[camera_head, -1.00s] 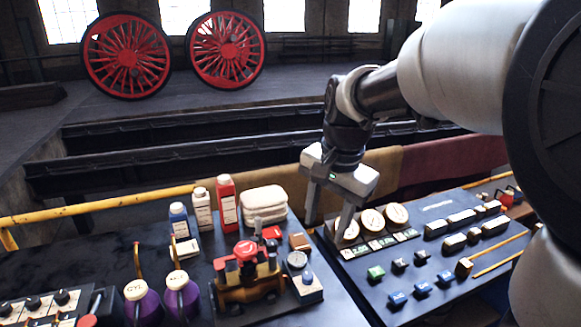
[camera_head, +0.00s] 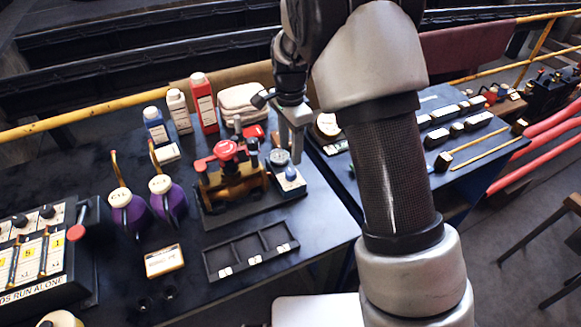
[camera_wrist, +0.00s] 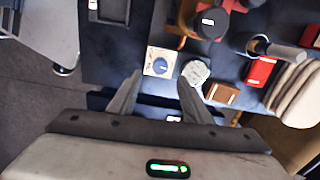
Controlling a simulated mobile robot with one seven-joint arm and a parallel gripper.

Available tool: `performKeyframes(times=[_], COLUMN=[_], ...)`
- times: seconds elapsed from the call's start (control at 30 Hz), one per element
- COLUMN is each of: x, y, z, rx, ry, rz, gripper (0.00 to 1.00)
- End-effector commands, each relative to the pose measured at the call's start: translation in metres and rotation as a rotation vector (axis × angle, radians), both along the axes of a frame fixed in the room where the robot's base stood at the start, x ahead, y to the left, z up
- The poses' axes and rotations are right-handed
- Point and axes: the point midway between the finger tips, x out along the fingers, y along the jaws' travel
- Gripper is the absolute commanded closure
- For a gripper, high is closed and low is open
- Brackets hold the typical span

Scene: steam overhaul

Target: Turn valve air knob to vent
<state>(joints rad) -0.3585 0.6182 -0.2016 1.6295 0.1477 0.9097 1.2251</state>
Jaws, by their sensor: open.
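A small blue knob (camera_head: 290,173) sits on a pale plate at the front of a small block on the dark bench, with a round gauge (camera_head: 280,157) just behind it. In the wrist view the blue knob (camera_wrist: 160,66) is on its pale square plate, with the gauge (camera_wrist: 195,71) to its right. My gripper (camera_wrist: 160,78) is open and empty, its fingers pointing toward the knob and gauge. In the head view my gripper (camera_head: 287,148) is above the block, partly hidden by my arm. I cannot tell whether a finger touches the gauge.
A brass valve with a red handwheel (camera_head: 226,150) stands close left of the block. Bottles (camera_head: 204,103) and folded cloths (camera_head: 242,98) are behind. An empty dark tray (camera_head: 216,265) lies in front.

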Motion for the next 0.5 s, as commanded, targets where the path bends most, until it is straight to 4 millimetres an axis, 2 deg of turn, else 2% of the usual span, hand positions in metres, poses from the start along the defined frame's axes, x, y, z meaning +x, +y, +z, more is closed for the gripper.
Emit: performKeyframes(times=[0.03, 0.2, 0.33, 0.5], x=[-0.001, -0.001, 0.0, 0.0], y=[0.0, -0.001, -0.001, 0.0], z=[-0.012, -0.047, -0.066, -0.08], rx=[-0.001, -0.002, -0.001, 0.0], ry=[0.005, 0.004, 0.002, 0.0], rz=[0.0, 0.0, 0.0, 0.0], gripper=[0.55, 0.55, 0.55, 0.55])
